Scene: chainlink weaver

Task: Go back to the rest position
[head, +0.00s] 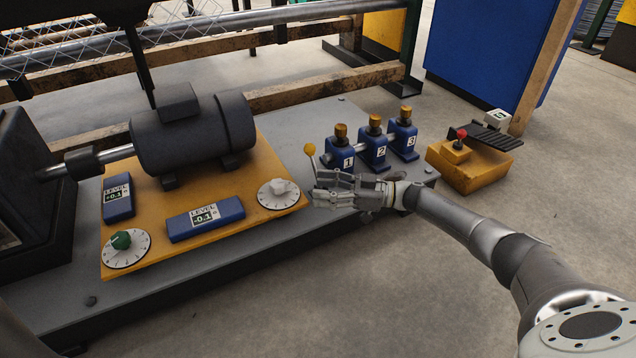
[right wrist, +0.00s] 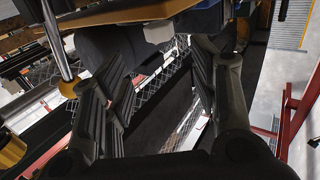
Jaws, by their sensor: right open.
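My right gripper (head: 316,188) is open at the front right corner of the grey machine base, beside the yellow-knobbed lever (head: 310,151) and in front of the blue unit marked 1 (head: 341,150). In the right wrist view its two fingers (right wrist: 160,100) stand apart with nothing gripped between them. The lever's yellow ball (right wrist: 68,89) shows left of the fingers there, outside them. I cannot tell whether the gripper touches the lever. My right arm reaches in from the lower right. My left gripper is not in view.
Blue units 2 (head: 374,146) and 3 (head: 403,137) stand behind the gripper. A white dial (head: 268,199) and a blue level gauge (head: 205,218) lie to its left, below the dark motor (head: 195,135). A yellow red-knobbed box (head: 465,168) stands right. The front floor is clear.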

